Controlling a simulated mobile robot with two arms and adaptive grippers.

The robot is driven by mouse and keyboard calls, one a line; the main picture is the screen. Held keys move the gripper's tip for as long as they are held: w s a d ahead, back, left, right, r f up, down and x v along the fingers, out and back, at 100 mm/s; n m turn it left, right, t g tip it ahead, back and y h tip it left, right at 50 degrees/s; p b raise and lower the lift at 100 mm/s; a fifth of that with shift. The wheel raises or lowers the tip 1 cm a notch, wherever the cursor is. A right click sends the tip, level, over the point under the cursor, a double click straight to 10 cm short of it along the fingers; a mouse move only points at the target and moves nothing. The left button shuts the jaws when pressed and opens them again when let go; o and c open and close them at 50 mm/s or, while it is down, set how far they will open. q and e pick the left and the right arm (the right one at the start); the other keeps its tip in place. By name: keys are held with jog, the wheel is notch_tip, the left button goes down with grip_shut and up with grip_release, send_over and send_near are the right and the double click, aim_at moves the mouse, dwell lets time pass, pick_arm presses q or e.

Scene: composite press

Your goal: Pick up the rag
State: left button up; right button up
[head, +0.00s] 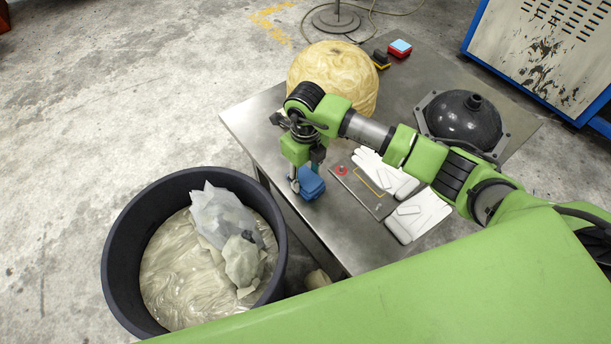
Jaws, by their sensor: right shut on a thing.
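The blue rag (312,184) is a small bunched cloth at the left part of the metal table, near its front edge. My right gripper (301,180) points down at the rag and is shut on it. The fingertips are partly hidden by the wrist and the cloth. I cannot tell whether the rag touches the table or is slightly raised. My left gripper is not in view.
A dark bin (115,250) with crumpled plastic stands left of the metal table (250,125).

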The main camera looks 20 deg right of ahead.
aim_at(306, 176)
jog(key=shift+r, duration=0.55)
notch_tip(306, 176, up, 3)
jog(key=shift+f+p, duration=0.15)
jog(key=shift+p, duration=1.05)
jog(key=s+a+r+p, duration=0.1)
jog(key=a+r+p, duration=0.1)
jog(key=a+r, duration=0.2)
jog(key=s+a+r+p, duration=0.2)
jog(key=a+r, duration=0.3)
jog(key=a, duration=0.4)
jog(key=shift+a, duration=0.35)
jog(key=shift+o, duration=0.6)
jog(key=shift+w, duration=0.1)
jog(key=o, duration=0.4)
jog(key=c, duration=0.6)
jog(key=shift+d, duration=0.1)
